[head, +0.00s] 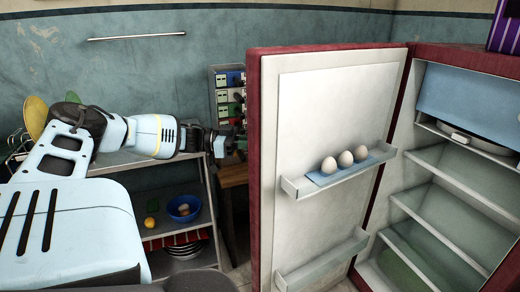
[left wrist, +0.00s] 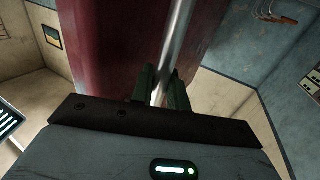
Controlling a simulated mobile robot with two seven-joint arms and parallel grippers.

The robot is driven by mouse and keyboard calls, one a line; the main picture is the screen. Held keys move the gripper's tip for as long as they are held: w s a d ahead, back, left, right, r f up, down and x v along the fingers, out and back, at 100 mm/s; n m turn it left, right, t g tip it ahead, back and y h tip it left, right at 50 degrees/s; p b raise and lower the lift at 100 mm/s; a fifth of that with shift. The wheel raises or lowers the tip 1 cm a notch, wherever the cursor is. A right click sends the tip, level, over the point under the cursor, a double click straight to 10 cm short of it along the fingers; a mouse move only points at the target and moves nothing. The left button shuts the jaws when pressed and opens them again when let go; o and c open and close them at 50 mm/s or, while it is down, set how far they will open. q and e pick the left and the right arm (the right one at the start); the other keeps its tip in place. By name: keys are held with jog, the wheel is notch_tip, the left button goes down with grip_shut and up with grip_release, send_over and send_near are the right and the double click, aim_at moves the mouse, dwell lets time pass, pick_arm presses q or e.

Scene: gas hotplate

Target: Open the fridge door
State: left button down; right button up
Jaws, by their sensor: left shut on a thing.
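The fridge (head: 450,170) has a red outer shell and a pale inside with shelves. Its door (head: 330,110) stands wide open, with the inner side facing me. The metal handle (left wrist: 178,45) shows in the left wrist view, on the red outer face of the door (left wrist: 110,40). My left gripper (left wrist: 163,85) is shut on the handle, one finger on each side of it. In the head view my left gripper (head: 232,142) is at the left edge of the door, and the handle is hidden behind the door. My right gripper is not in view.
Three eggs (head: 345,161) sit on a blue holder in the door's upper shelf (head: 295,188). A shelf unit (head: 170,232) with a blue bowl (head: 184,208) stands left of the door. A pan (head: 470,138) is inside the fridge near the top.

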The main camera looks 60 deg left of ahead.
pick_arm(q)
jog(key=shift+a, duration=0.3)
jog(key=c, duration=1.4)
grip_release()
jog(key=shift+w, duration=0.1)
jog(key=shift+c, duration=0.2)
jog(key=p+v, duration=0.4)
jog(key=v, duration=0.3)
jog(key=shift+s+a, duration=0.3)
